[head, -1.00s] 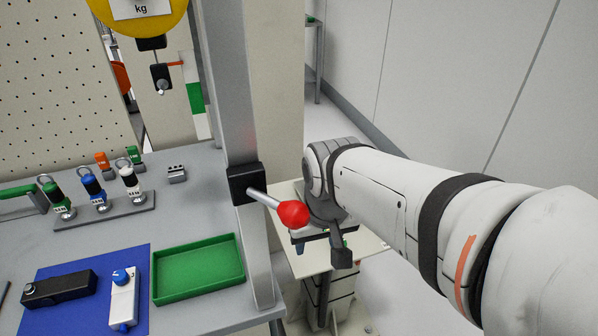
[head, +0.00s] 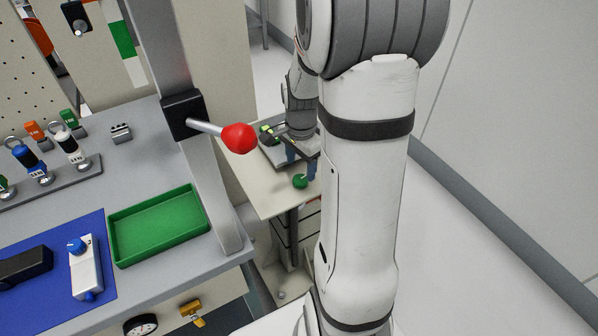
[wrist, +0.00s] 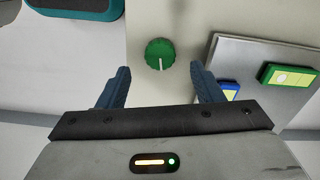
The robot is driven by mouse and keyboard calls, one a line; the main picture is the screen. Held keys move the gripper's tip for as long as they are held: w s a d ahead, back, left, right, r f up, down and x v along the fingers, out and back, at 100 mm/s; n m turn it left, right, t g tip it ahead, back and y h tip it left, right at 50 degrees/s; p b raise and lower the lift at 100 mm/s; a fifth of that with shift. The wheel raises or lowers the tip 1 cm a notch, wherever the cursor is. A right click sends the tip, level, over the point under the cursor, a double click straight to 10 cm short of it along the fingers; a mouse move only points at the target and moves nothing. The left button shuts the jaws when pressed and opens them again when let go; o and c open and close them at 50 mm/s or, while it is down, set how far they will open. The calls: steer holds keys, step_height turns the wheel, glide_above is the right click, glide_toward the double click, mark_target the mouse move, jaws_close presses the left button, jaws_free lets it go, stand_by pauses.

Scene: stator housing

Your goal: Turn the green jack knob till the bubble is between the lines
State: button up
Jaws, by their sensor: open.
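The green jack knob (wrist: 160,54) with a white pointer line shows in the wrist view, on a pale surface. It also shows in the head view (head: 300,181), at the front edge of a small cream table. My gripper (wrist: 160,68) is open, with one blue finger on each side of the knob's near side in the picture; I cannot tell whether they touch it. In the head view my gripper (head: 301,164) hangs just above the knob. A green level with a yellow vial (wrist: 290,77) lies on a grey plate (wrist: 240,60); its bubble and lines are too small to read.
A blue block with a yellow window (wrist: 230,91) sits on the plate, partly behind a finger. A teal object (wrist: 75,8) is at the wrist view's upper left. A red-tipped lever (head: 239,138) juts out between the workbench (head: 85,128) and the small table (head: 260,200).

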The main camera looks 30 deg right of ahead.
mark_target(300, 179)
steer(key=shift+f, duration=2.35)
steer(key=shift+c, duration=0.2)
steer(key=c, duration=1)
steer(key=shift+o, duration=0.2)
